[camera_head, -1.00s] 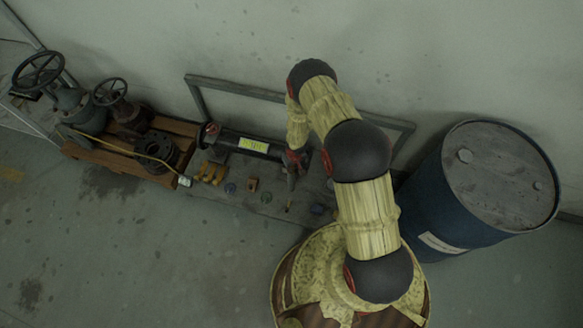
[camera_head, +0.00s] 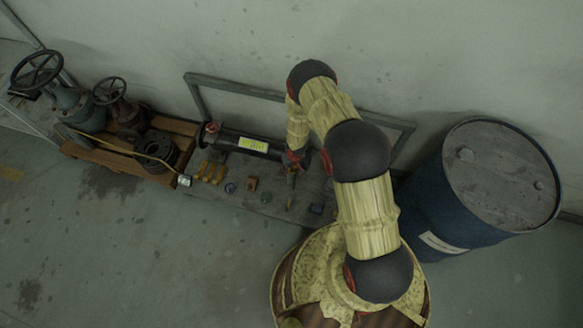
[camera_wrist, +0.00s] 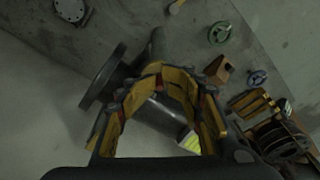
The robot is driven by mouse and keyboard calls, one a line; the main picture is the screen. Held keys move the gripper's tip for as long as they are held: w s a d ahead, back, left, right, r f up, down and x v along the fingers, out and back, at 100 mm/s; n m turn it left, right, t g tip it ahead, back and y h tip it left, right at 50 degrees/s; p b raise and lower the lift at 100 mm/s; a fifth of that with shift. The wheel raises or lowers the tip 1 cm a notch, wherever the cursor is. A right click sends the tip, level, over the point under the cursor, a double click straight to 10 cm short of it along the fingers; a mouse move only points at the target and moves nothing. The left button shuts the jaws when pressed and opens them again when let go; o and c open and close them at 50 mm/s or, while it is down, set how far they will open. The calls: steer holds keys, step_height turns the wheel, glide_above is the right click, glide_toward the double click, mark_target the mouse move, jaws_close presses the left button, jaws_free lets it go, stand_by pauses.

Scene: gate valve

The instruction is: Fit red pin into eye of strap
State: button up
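My gripper (camera_head: 292,172) hangs beside the right end of the black cylinder (camera_head: 248,144), which has a yellow label and lies on the grey bench. In the wrist view the yellow-padded fingers of my gripper (camera_wrist: 162,72) arch in front of the dark cylinder (camera_wrist: 160,114) and hide part of it. The fingertips look close together. A little red shows near them, but I cannot tell whether it is a red pin or part of the gripper. I cannot make out a strap eye for certain.
The bench (camera_wrist: 195,45) carries a green ring-shaped part (camera_wrist: 220,32), a brown block (camera_wrist: 219,69), a blue-green wheel (camera_wrist: 257,77) and yellow pieces (camera_head: 211,172). A blue drum (camera_head: 420,215) stands right. A wooden pallet (camera_head: 113,152) with valves is left. The wall is behind.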

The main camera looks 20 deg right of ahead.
stand_by(0.3)
steer(key=shift+r, duration=0.25)
steer(key=w+d+r+m+t+h+p, duration=0.1)
steer(key=d+r+p, duration=0.15)
steer(key=r, duration=2.25)
steer(key=w+d+r+t+h+p, duration=0.1)
steer(key=d+r+p, duration=0.15)
steer(key=r, duration=2.25)
steer(key=s+a+r+m+t, duration=0.1)
steer(key=s+r, duration=0.4)
steer(key=r, duration=0.3)
steer(key=s+a+r, duration=0.1)
steer(key=s+r, duration=0.5)
steer(key=r, duration=0.2)
steer(key=s+a+r, duration=0.1)
steer(key=s+r, duration=0.1)
steer(key=s, duration=0.3)
steer(key=s+a+r+y, duration=0.1)
steer(key=s+r, duration=0.2)
steer(key=s, duration=0.3)
steer(key=s+a+r+t, duration=0.1)
steer(key=s+r, duration=0.2)
steer(key=s, duration=0.3)
steer(key=shift+y+p, duration=0.35)
steer(key=shift+y, duration=0.05)
